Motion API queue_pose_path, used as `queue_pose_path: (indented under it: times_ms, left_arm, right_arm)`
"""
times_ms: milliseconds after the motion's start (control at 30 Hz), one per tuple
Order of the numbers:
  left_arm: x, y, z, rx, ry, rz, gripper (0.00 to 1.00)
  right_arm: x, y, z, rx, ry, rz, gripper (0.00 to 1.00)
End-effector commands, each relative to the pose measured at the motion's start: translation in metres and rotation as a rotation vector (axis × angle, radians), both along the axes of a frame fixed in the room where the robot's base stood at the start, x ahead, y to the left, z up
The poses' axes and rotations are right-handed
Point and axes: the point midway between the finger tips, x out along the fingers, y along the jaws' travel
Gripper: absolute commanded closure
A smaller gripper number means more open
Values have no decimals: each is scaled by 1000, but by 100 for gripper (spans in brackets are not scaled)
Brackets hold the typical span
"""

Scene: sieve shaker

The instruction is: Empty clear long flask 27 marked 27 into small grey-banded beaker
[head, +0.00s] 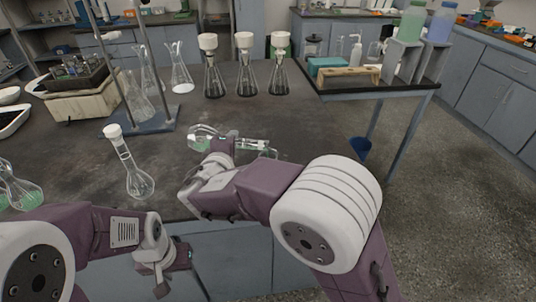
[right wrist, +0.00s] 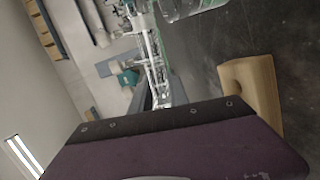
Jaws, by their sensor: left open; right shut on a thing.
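My right gripper (head: 218,148) is shut on a clear glass flask (head: 202,140), held tilted nearly flat above the table's front part. Pale green liquid shows in its glass. A second piece of glass with green (head: 262,147) shows just right of the gripper; I cannot tell whether it is the flask's neck or a small beaker. No grey band or number 27 is readable. In the right wrist view, clear glass (right wrist: 185,8) is cut off at the top edge. My left gripper (head: 175,262) is open and empty, low in front of the table edge.
A white-stoppered long-necked flask (head: 138,182) stands left of the right gripper. Round flasks with green liquid (head: 22,192) are at the left edge. Several funnel-topped flasks (head: 247,80) and a metal stand (head: 150,122) are behind. A tan block (right wrist: 252,92) shows in the right wrist view.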

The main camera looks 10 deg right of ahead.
Motion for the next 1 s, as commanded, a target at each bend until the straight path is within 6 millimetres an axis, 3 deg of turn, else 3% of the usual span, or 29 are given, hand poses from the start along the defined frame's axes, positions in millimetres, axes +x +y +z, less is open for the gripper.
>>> queue_pose_path:
  times_ms: [1000]
  left_arm:
    - [0, 0, -7, 0, 0, 0, 54]
  right_arm:
    - [5, 3, 4, 44, -12, -2, 100]
